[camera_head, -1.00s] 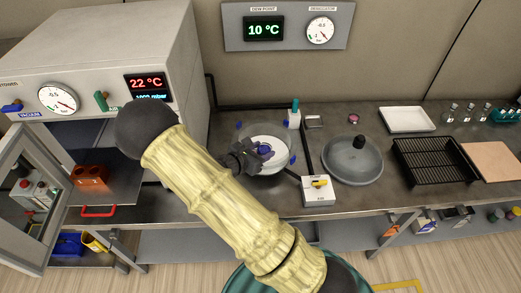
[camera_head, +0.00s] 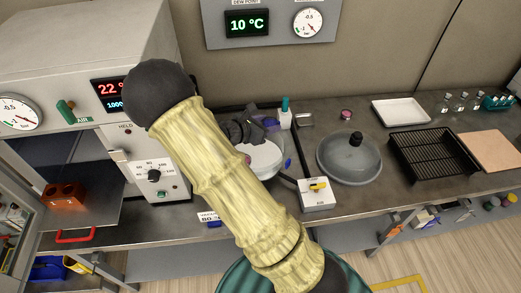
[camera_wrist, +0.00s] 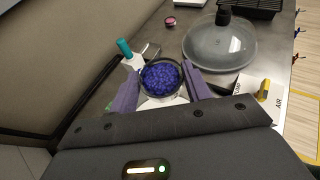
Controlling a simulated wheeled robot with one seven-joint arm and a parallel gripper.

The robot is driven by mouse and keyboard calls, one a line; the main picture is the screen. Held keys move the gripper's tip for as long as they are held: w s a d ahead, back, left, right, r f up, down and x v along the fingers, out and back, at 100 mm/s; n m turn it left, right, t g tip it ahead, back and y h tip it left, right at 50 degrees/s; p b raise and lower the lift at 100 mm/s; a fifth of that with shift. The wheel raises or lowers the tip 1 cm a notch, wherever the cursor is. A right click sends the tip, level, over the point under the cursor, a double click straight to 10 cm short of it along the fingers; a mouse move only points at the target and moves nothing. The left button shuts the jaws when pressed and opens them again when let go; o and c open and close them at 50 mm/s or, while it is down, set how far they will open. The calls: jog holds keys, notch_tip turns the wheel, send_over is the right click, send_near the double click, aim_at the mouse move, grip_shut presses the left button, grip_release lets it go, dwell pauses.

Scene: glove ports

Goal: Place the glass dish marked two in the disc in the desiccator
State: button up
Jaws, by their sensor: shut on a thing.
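My gripper (camera_wrist: 162,84) is shut on a round dish of dark blue beads (camera_wrist: 161,75), with one purple finger on each side. No number shows on the dish. In the head view my gripper (camera_head: 248,127) is over the back of the desiccator bowl, partly hidden by my arm. The desiccator (camera_head: 287,162) is an open clear bowl with a white disc (camera_head: 264,157) inside. Part of the disc shows below the dish in the wrist view. A small pinkish thing lies at the disc's left edge, too small to identify. The domed lid (camera_head: 340,165) is off, on the bench to the right.
A white AIR valve box (camera_head: 317,196) stands at the bowl's front right. A teal-capped bottle (camera_head: 285,115) stands close behind it. The oven (camera_head: 90,45) is at left, its door open. A black rack (camera_head: 432,155) and white tray (camera_head: 400,111) are farther right.

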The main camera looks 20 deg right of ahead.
jog(key=shift+w+a+f, duration=0.1)
jog(key=shift+w+f, duration=0.05)
jog(key=shift+f, duration=2.1)
notch_tip(320, 180, down, 4)
jog(key=shift+f+p, duration=0.1)
jog(key=shift+p, duration=0.3)
jog(key=shift+f+b, duration=0.35)
jog(key=shift+f, duration=0.3)
